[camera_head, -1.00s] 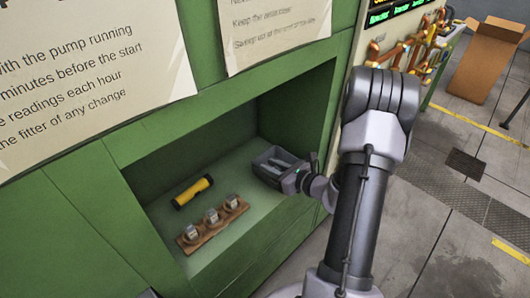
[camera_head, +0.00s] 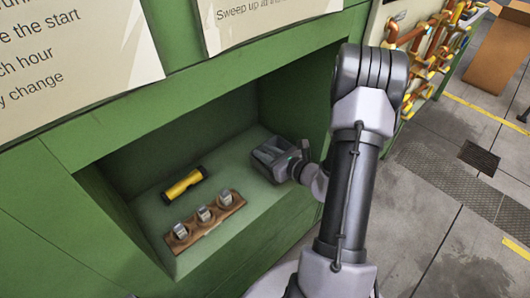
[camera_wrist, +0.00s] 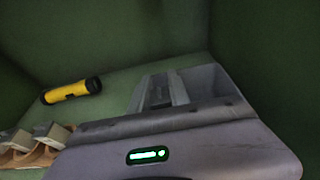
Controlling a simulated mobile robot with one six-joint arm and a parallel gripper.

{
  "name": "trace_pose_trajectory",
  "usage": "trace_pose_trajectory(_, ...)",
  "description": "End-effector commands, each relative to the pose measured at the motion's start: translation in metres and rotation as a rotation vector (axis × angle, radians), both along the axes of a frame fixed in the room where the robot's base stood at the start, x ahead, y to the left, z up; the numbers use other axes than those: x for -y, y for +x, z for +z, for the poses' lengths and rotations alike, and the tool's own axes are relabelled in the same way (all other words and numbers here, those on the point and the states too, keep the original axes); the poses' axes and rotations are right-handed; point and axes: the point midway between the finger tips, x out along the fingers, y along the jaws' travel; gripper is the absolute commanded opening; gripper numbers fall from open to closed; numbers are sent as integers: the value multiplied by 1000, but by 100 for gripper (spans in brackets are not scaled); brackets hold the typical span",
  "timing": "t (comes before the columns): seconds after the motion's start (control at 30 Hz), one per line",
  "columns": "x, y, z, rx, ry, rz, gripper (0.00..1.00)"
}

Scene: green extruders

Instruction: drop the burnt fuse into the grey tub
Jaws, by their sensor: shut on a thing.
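The grey tub (camera_head: 262,168) stands in the right part of the green recess. It also shows in the wrist view (camera_wrist: 208,80), behind my fingers. My gripper (camera_head: 282,156) reaches in from the right, with its fingers over the tub. In the wrist view my gripper (camera_wrist: 165,90) is shut on a small dark thing (camera_wrist: 160,105), mostly hidden between the fingers. I take it to be the burnt fuse, though its markings do not show. I cannot tell whether it touches the tub.
A wooden rack (camera_head: 210,222) with three grey-topped pieces stands at the front of the recess. A yellow and black cylinder (camera_head: 184,184) lies behind it. The recess walls close in at the back and right. Floor between the cylinder and tub is clear.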

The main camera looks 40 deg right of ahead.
Motion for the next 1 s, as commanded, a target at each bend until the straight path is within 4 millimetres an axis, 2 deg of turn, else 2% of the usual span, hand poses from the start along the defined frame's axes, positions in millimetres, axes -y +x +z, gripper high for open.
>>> trace_pose_trajectory(0.33,0,0,-9,0,0,0,0)
trace_pose_trajectory(0.37,0,0,-9,0,0,0,26)
trace_pose_trajectory(0.4,0,0,-9,0,0,0,32)
trace_pose_trajectory(0.67,0,0,-7,0,0,0,32)
trace_pose_trajectory(0.8,0,-1,11,0,0,0,32)
trace_pose_trajectory(1.0,6,-48,21,-1,2,-7,32)
